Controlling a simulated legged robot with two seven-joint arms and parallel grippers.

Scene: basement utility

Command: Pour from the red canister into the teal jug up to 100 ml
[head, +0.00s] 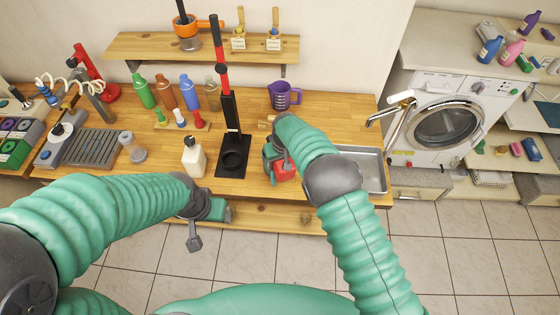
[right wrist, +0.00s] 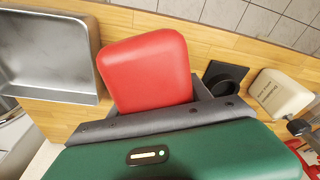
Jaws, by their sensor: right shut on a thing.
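The red canister (head: 285,173) is held in my right gripper (head: 270,158) at the front of the wooden bench, left of the sink. In the right wrist view the canister's red face (right wrist: 146,70) stands out beyond the grey jaws; I cannot tell whether it touches the bench. The only jug I make out is purple (head: 284,96), upright at the back of the bench, behind my right gripper; I see no teal one. My left gripper (head: 220,211) hangs low at the bench's front edge, apart from the canister; its jaw opening is unclear.
A tall black-and-red stand (head: 232,140) rises left of the canister. A cream bottle (head: 193,157) stands beside it. The metal sink (head: 366,170) and its tap (head: 388,110) lie to the right. Several coloured bottles (head: 165,92) line the back left.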

